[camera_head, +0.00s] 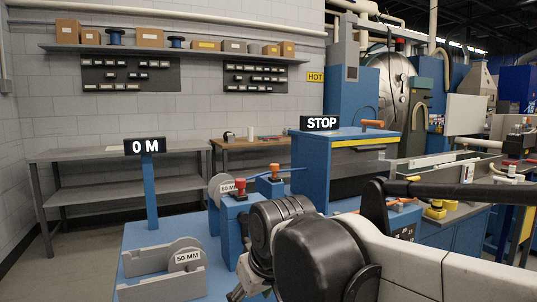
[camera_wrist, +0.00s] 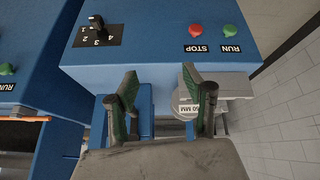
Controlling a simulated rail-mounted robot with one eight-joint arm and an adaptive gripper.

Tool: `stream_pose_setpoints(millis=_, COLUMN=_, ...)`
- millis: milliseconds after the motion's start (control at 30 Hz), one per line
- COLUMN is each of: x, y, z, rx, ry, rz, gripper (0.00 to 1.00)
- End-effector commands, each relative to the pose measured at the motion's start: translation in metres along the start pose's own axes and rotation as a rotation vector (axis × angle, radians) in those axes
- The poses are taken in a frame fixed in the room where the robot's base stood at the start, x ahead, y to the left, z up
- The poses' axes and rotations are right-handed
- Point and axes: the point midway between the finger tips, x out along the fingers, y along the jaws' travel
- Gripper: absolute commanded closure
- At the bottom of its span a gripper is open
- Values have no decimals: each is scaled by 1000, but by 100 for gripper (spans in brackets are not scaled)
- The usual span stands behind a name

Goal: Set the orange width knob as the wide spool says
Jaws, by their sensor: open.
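A grey spool (camera_head: 187,257) labelled "50 MM" sits in a grey cradle at the front left in the head view. A second grey spool (camera_head: 221,186), its label starting "80", is partly hidden behind a blue housing. An orange knob (camera_head: 275,171) stands on a blue block beside a red knob (camera_head: 240,187). An orange piece (camera_head: 400,205) lies above a black number plate (camera_head: 405,232), partly behind my arm; I cannot tell which is the width knob. My gripper (camera_wrist: 166,92) is open and empty, with a labelled spool (camera_wrist: 188,109) beyond its right finger.
A black selector (camera_wrist: 97,24) on a numbered plate, a red STOP button (camera_wrist: 196,31) and a green RUN button (camera_wrist: 230,31) show on a blue machine top. A "0 M" display (camera_head: 145,147) stands on a post. A shelved bench (camera_head: 110,154) lines the wall.

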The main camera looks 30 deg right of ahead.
Motion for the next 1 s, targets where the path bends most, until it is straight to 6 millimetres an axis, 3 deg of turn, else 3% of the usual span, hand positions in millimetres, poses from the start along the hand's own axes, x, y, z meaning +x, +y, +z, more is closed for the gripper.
stream_pose_setpoints(millis=33, x=-18, y=9, z=-27, rx=-10, ry=-15, rz=3, gripper=54)
stream_pose_setpoints(millis=400, x=-68, y=65, z=-165, rx=-114, ry=-136, rz=3, gripper=54)
stream_pose_setpoints(millis=700, x=-89, y=119, z=-263, rx=-195, ry=-231, rz=-16, gripper=54)
stream_pose_setpoints(millis=1000, x=-95, y=178, z=-345, rx=-271, ry=-322, rz=-52, gripper=54)
